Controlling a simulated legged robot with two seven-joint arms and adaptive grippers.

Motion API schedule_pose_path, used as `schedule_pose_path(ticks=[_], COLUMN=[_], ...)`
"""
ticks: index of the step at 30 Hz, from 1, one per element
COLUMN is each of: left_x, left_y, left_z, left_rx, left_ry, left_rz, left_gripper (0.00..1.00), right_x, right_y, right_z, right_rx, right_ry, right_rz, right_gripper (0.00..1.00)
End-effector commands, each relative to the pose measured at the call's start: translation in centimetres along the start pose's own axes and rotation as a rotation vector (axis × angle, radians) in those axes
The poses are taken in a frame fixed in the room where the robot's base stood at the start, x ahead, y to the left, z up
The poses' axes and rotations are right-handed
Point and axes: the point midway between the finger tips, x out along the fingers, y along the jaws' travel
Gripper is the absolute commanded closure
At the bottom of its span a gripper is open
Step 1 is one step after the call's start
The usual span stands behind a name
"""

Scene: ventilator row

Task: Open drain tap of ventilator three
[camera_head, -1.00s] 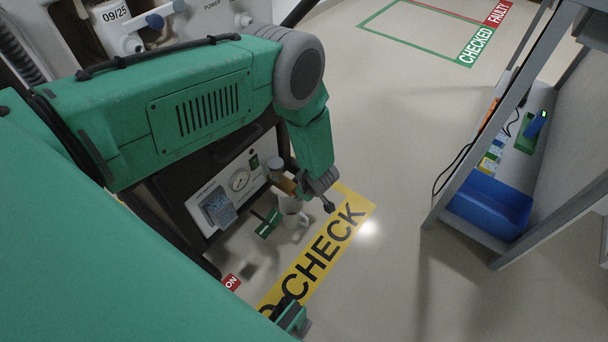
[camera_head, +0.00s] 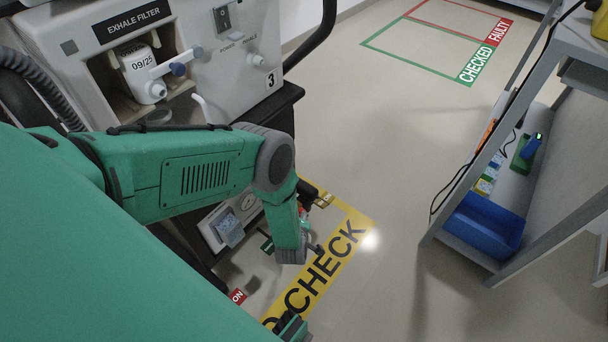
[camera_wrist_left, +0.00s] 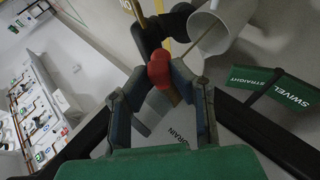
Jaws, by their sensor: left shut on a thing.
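Ventilator three (camera_head: 228,45) stands at the upper left in the head view, with a "3" on its front. My green left arm reaches down past it. In the left wrist view my left gripper (camera_wrist_left: 159,73) is shut on a small red knob (camera_wrist_left: 158,66), with a finger on each side. A pale cup (camera_wrist_left: 218,24) is beyond the fingers. In the head view a brass-coloured fitting (camera_head: 325,200) shows beside my forearm, which mostly hides the gripper.
A green "SWIVEL / STRAIGHT" tag (camera_wrist_left: 284,91) is right of the fingers in the wrist view. A yellow "CHECK" floor strip (camera_head: 318,272) lies below the arm. A grey shelf unit with a blue bin (camera_head: 484,226) stands right; the floor between is clear.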

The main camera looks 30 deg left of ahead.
Motion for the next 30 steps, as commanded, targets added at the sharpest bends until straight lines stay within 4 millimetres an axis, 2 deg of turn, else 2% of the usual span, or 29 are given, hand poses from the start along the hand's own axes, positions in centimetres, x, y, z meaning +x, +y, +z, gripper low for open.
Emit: schedule_pose_path(ticks=[1,5,18,30], left_x=[0.0,0.2,0.8,0.9], left_y=[-0.9,-1.7,-3.2,-3.3], left_z=[0.5,0.5,0.7,0.6], left_rx=[-0.017,-0.064,-0.179,-0.212], left_ry=[-0.007,-0.007,-0.008,-0.006], left_rz=[0.036,0.147,0.431,0.514], left_gripper=[1.0,1.0,1.0,1.0], right_x=[0.6,1.8,5.9,7.0], right_y=[0.0,0.0,0.0,-0.1], right_z=[0.1,0.1,0.3,0.4], right_rx=[0.0,0.0,0.0,0.0], right_ry=[0.0,-0.001,0.0,0.0], right_rz=[0.0,0.0,0.0,0.0], right_gripper=[0.6,0.6,0.6,0.6])
